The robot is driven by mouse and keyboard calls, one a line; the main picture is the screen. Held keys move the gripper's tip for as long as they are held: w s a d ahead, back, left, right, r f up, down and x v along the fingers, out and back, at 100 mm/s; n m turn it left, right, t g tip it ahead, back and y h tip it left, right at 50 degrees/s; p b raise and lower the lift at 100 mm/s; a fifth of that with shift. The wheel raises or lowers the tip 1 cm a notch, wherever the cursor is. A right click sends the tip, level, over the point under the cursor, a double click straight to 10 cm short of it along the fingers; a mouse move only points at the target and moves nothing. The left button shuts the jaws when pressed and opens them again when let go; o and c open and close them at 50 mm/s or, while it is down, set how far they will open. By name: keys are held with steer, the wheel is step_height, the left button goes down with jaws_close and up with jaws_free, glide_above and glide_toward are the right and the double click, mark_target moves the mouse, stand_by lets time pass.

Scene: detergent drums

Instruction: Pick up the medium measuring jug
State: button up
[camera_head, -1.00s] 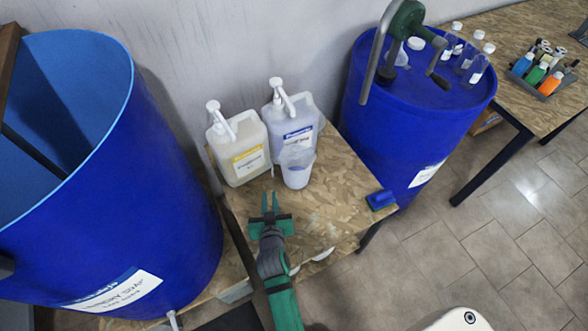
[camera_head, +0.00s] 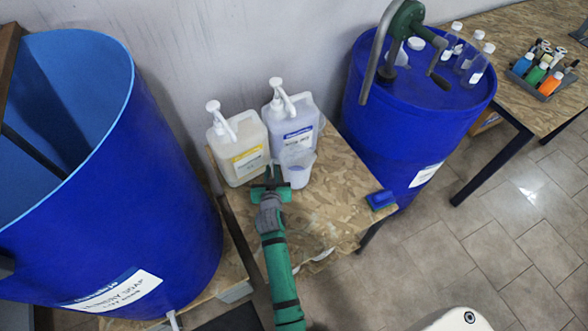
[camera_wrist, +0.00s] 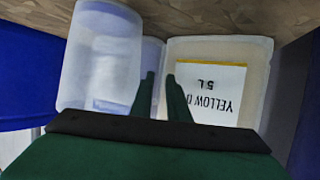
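A clear, translucent measuring jug (camera_head: 297,167) stands upright on the wooden table, in front of the lilac pump container. It also shows in the wrist view (camera_wrist: 98,65), large, at the left. I cannot tell its size class from these frames. My gripper (camera_head: 273,174) is low over the table, just left of the jug in the head view. In the wrist view, its two green fingers (camera_wrist: 160,88) are a little apart with nothing seen between them. The jug is beside the fingers, not between them; I cannot tell whether they touch.
A pale yellow pump container (camera_head: 242,152) stands close ahead of my gripper, with the lilac pump container (camera_head: 292,118) to its right. Large blue drums (camera_head: 140,190) (camera_head: 410,130) flank the table (camera_head: 325,205). A blue object (camera_head: 381,200) lies near its right edge. The front-right table area is clear.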

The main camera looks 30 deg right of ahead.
mark_target(272, 169)
steer(key=shift+x, duration=1.5)
jaws_close()
